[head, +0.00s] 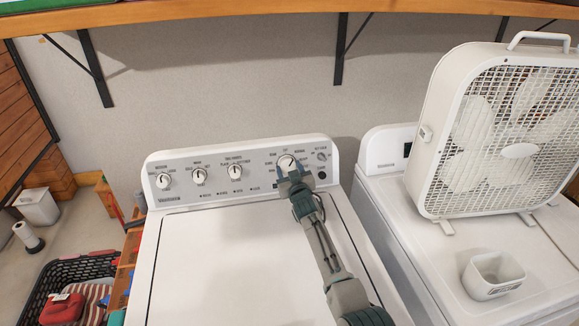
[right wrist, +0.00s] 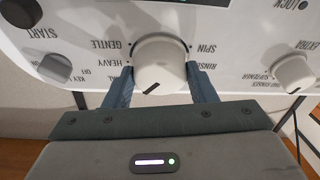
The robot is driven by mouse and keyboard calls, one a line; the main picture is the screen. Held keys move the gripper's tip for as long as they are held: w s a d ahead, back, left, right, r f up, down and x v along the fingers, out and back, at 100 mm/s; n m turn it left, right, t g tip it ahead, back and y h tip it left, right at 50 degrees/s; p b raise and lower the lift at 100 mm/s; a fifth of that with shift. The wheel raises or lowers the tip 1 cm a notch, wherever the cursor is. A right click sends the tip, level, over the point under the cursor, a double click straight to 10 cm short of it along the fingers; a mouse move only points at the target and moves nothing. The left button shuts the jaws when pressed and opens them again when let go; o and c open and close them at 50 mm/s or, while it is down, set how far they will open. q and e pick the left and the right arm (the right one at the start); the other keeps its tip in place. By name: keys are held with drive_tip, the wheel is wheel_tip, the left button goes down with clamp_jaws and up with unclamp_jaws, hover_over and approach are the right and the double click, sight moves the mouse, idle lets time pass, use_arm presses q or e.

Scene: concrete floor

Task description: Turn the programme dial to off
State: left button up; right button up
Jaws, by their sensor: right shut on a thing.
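The programme dial (head: 286,161) is the large white round knob at the right part of the washer's control panel (head: 215,163). In the right wrist view, which shows the panel upside down, the dial (right wrist: 160,62) has a dark pointer mark on its lower edge. Labels such as HEAVY, GENTLE, SPIN and RINSE stand around it. My right gripper (head: 291,174) reaches the dial from the front. Its two blue-grey fingers (right wrist: 162,82) sit on either side of the dial, shut on it. The fingers hide part of the printing. My left gripper is out of view.
Smaller knobs (head: 198,176) sit to the left on the panel. A small grey knob (right wrist: 55,68) is close beside the dial. A box fan (head: 432,140) and a white cup (head: 492,276) stand on the machine to the right. A wooden shelf (head: 230,10) runs above.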

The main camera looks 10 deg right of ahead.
drive_tip(key=n+p, duration=0.1)
drive_tip(key=p, duration=0.1)
drive_tip(key=n+p, duration=0.2)
drive_tip(key=p, duration=0.1)
drive_tip(key=shift+d+r+y, duration=0.1)
drive_tip(key=shift+r+y, duration=0.25)
drive_tip(key=shift+y, duration=0.05)
drive_tip(key=shift+f+n+g+p, duration=0.1)
drive_tip(key=shift+n+g+p, duration=0.25)
drive_tip(key=shift+n, duration=0.15)
drive_tip(key=shift+f+n+y, duration=0.15)
drive_tip(key=shift+n+y, duration=0.35)
drive_tip(key=shift+n, duration=0.4)
drive_tip(key=shift+n+g+y, duration=0.25)
drive_tip(key=shift+n+y, duration=0.15)
drive_tip(key=shift+n, duration=0.9)
drive_tip(key=o, duration=1)
drive_tip(key=shift+d, duration=0.1)
drive_tip(key=v, duration=1)
drive_tip(key=shift+s, duration=0.35)
